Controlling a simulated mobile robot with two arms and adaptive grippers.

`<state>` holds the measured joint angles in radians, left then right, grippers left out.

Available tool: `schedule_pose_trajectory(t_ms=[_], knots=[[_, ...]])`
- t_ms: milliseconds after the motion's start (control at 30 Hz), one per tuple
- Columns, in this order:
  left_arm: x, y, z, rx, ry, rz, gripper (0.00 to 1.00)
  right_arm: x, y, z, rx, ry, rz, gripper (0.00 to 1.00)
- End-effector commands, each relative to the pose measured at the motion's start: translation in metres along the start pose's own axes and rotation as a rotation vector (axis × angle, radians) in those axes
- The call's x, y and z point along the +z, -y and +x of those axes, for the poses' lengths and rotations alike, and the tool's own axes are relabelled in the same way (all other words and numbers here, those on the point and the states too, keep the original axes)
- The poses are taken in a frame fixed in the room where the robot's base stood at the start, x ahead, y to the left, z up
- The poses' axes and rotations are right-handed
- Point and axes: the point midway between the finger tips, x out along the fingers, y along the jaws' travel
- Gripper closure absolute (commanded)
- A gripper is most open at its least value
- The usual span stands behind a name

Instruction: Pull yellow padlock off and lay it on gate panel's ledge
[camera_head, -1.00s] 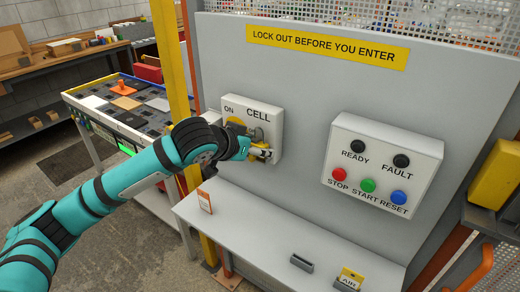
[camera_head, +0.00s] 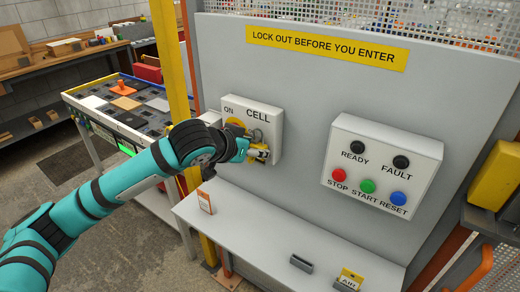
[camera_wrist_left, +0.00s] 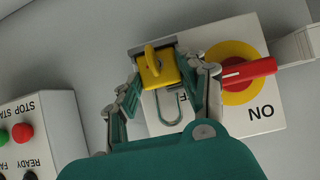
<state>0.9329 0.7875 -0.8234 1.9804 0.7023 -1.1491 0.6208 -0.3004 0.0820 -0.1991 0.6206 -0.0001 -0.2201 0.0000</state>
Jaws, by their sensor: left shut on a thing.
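The yellow padlock (camera_wrist_left: 158,66) is between the fingers of my left gripper (camera_wrist_left: 166,82), which is shut on it. Its silver U-shaped shackle shows in front of the white CELL switch box, and I see nothing passing through it. The red switch handle (camera_wrist_left: 250,71) on its yellow disc (camera_wrist_left: 240,92) is to the right in the wrist view. In the head view my left gripper (camera_head: 256,152) is at the lower part of the switch box (camera_head: 262,110) and mostly hides the padlock. The gate panel's grey ledge (camera_head: 265,238) is below. My right gripper is not in view.
A white button box (camera_head: 383,165) is on the panel to the right. The ledge's middle is clear.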

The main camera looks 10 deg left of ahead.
Motion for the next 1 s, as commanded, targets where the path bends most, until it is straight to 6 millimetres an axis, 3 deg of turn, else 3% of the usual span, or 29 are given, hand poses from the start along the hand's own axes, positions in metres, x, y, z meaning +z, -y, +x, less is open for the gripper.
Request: schedule_pose_trajectory(t_ms=[1000], knots=[[0.015,0.000,-0.021,-0.001,0.002,0.000,0.90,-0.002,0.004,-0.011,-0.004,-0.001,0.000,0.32]])
